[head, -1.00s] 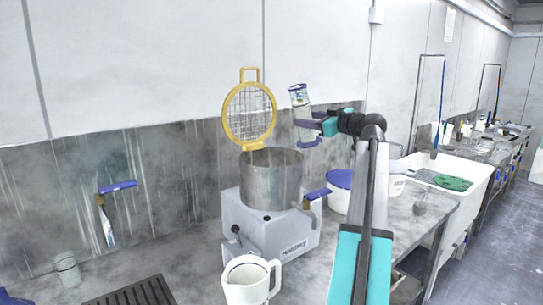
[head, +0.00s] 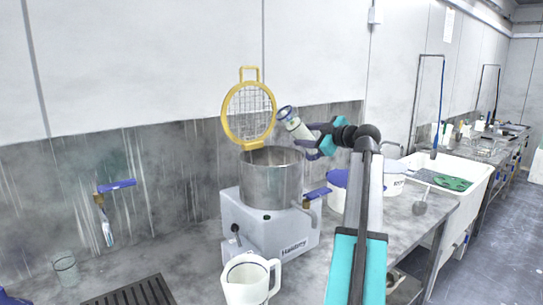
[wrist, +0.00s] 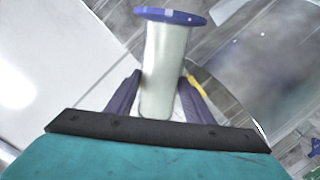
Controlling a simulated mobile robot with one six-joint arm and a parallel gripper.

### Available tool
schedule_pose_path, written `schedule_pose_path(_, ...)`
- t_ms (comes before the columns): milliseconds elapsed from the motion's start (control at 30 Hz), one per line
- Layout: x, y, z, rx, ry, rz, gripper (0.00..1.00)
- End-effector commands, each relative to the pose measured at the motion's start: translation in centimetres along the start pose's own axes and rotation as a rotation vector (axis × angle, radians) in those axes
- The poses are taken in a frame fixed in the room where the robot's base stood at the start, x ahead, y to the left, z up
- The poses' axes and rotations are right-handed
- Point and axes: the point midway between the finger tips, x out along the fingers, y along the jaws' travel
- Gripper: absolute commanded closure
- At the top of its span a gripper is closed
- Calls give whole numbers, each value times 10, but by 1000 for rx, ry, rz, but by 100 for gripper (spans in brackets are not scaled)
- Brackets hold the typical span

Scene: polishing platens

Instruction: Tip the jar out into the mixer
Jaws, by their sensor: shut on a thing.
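The jar (head: 297,124) is a clear cylinder with pale contents and a blue rim. My gripper (head: 316,136) is shut on it and holds it tilted, its upper end leaning left, above and right of the mixer bowl. In the wrist view the jar (wrist: 164,75) stands between the two dark fingers of my gripper (wrist: 156,97), with its blue-rimmed end away from the palm. The mixer (head: 271,181) has a steel bowl on a grey base. Its yellow-framed mesh guard (head: 249,114) is raised. The inside bottom of the bowl is hidden.
A white jug (head: 248,281) stands in front of the mixer. White tubs with blue (head: 338,178) stand behind my arm, near the sink (head: 470,178). A glass (head: 66,268) and a dark grate (head: 135,292) are at the left. The counter between them and the mixer is clear.

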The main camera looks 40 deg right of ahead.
Motion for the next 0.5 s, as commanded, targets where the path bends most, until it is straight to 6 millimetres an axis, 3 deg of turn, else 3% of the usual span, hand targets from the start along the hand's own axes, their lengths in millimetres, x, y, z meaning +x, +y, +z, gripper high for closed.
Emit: schedule_pose_path(500, -1, 2, -1, -67, -15, 3, 99)
